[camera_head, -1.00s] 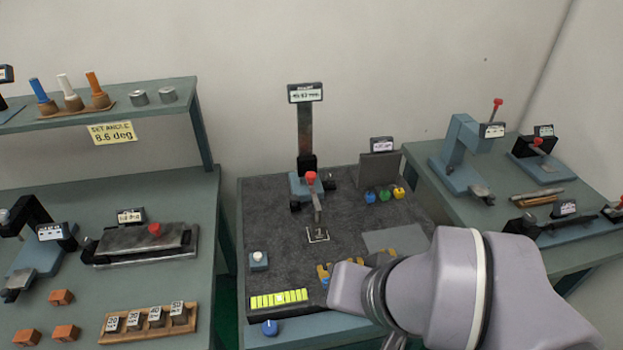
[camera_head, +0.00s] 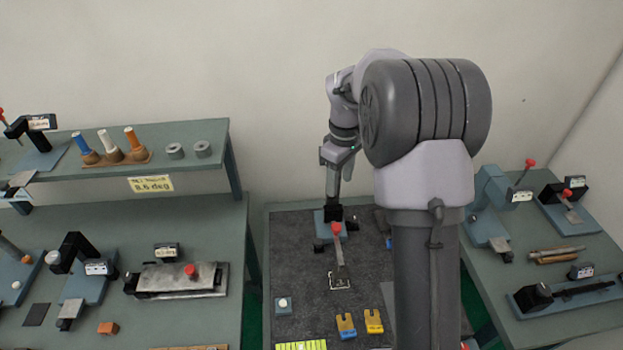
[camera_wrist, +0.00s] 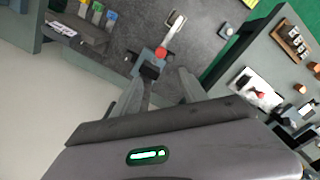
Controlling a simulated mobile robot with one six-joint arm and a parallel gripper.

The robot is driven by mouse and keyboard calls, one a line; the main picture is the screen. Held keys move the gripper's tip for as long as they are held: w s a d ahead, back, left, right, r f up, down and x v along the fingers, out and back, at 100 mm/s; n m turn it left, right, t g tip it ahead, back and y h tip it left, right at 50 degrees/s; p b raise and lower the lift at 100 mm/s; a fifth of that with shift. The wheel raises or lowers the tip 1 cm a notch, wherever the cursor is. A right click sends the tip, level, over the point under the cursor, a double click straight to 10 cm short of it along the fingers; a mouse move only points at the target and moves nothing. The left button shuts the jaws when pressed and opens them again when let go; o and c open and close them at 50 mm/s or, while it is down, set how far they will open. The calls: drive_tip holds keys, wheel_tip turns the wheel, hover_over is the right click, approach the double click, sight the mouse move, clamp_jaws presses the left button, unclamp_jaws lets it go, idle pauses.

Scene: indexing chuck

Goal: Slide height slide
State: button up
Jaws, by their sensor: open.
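The height gauge stands on the dark mat, with a black slide (camera_head: 333,212), a red-knobbed arm (camera_head: 337,229) and a blue base (camera_head: 321,228). Its upper column and display are hidden behind my arm in the head view. My gripper (camera_head: 340,178) is just above the slide there, pointing down. In the wrist view my gripper (camera_wrist: 160,90) is open, its two fingers apart on either side of the column. The black slide (camera_wrist: 149,72) and red knob (camera_wrist: 161,53) show beyond the fingertips. I cannot tell whether either finger touches the column.
A white plate marked on the mat (camera_head: 340,281) lies in front of the gauge. Side tables with other fixtures flank the mat, and a shelf (camera_head: 100,148) stands at left.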

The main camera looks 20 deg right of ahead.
sight(337, 227)
drive_tip(key=f+b, duration=0.1)
drive_tip(key=f, duration=0.4)
drive_tip(key=f+b, duration=0.1)
drive_tip(key=f, duration=0.5)
drive_tip(key=f+b, duration=0.1)
drive_tip(key=f, duration=0.5)
drive_tip(key=shift+s+f, duration=0.25)
drive_tip(key=shift+s, duration=0.05)
drive_tip(key=shift+c, duration=0.2)
clamp_jaws()
drive_tip(key=shift+r, duration=0.1)
